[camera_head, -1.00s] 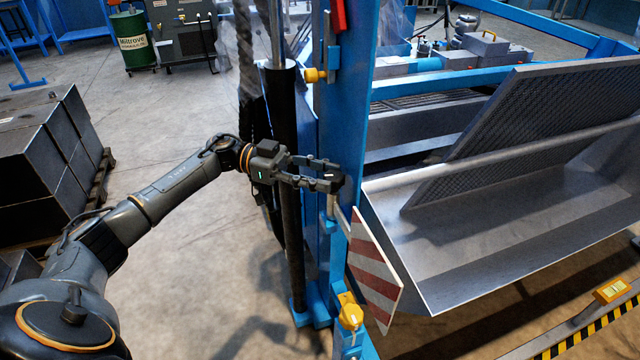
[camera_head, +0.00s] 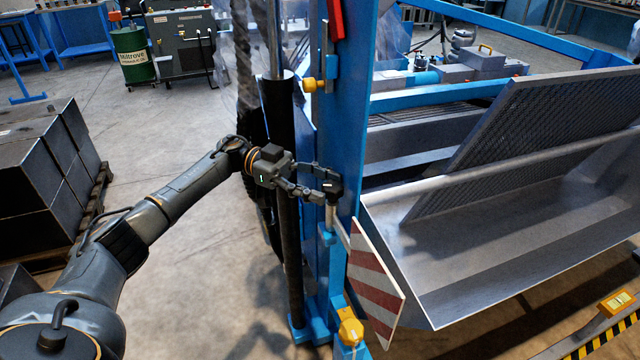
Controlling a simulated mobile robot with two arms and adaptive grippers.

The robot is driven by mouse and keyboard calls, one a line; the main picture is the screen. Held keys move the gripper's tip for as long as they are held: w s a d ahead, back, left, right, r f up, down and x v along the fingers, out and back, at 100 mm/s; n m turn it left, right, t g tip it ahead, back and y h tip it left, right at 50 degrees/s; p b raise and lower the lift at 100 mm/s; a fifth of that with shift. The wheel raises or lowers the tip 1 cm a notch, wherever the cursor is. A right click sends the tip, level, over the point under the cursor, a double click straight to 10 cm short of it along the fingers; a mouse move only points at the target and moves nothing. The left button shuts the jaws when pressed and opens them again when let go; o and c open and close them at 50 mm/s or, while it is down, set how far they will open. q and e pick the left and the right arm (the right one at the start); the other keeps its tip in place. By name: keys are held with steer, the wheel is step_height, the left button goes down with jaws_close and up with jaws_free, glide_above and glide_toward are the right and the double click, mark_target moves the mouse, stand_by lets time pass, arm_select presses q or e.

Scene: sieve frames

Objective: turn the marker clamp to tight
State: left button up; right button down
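The marker clamp (camera_head: 335,189) is a small dark knob on the blue upright, above a short pale post. A red-and-white striped marker board (camera_head: 376,284) hangs below it, slightly tilted. My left gripper (camera_head: 331,186) reaches in from the left at the clamp's height. Its two fingers lie on either side of the dark knob, with the tips against it, and it appears shut on it. The fingertips hide part of the clamp, so its setting cannot be read. My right gripper is not in view.
The blue upright (camera_head: 345,100) stands beside my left gripper, with a black cylinder (camera_head: 283,110) left of it. A yellow knob (camera_head: 350,331) sits lower down. A metal trough (camera_head: 500,260) fills the right. Dark boxes (camera_head: 35,165) stand at left; the floor between is clear.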

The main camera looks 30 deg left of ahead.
arm_select(q)
steer(key=a, duration=0.8)
stand_by(0.4)
steer(key=shift+w, duration=0.15)
